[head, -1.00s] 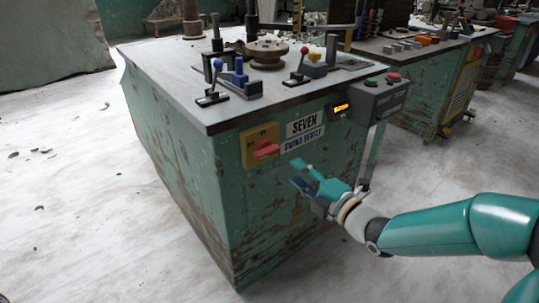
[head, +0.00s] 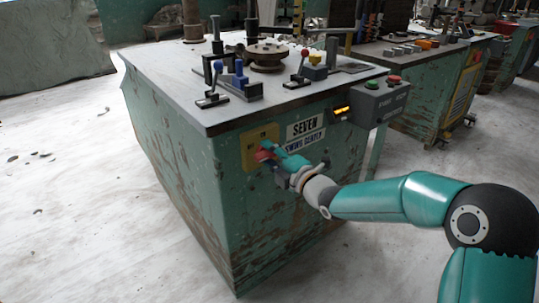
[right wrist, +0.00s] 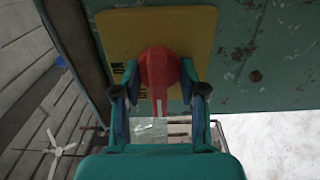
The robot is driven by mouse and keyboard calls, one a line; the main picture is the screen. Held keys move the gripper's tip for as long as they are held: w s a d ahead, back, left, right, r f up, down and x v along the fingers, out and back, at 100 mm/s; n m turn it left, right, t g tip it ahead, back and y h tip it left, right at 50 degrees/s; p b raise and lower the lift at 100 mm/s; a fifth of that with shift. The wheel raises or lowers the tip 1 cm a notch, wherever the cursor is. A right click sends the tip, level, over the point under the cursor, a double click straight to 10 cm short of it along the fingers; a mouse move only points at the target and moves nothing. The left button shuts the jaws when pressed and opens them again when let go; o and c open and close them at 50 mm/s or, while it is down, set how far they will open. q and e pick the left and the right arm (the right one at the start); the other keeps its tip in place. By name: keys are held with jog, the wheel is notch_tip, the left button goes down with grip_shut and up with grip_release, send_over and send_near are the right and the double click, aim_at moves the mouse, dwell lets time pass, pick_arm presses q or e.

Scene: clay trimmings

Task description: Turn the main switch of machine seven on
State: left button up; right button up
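The green machine marked SEVEN (head: 306,126) has a yellow switch plate (head: 248,148) on its front, left of the name sign. The plate (right wrist: 110,28) also shows in the right wrist view, with its lettering partly hidden. The red main switch handle (right wrist: 158,72) sticks out from it; in the head view the switch (head: 263,155) is partly covered by my right gripper (head: 272,154). In the right wrist view my right gripper (right wrist: 159,82) has one finger on each side of the handle, with gaps visible between. My left gripper is not in view.
A grey button box (head: 380,101) with a green and a red button juts out right of the signs, beside a lit display (head: 341,110). Levers and a round flange (head: 267,53) stand on the machine top. The floor in front and left is mostly clear.

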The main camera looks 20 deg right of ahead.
grip_shut()
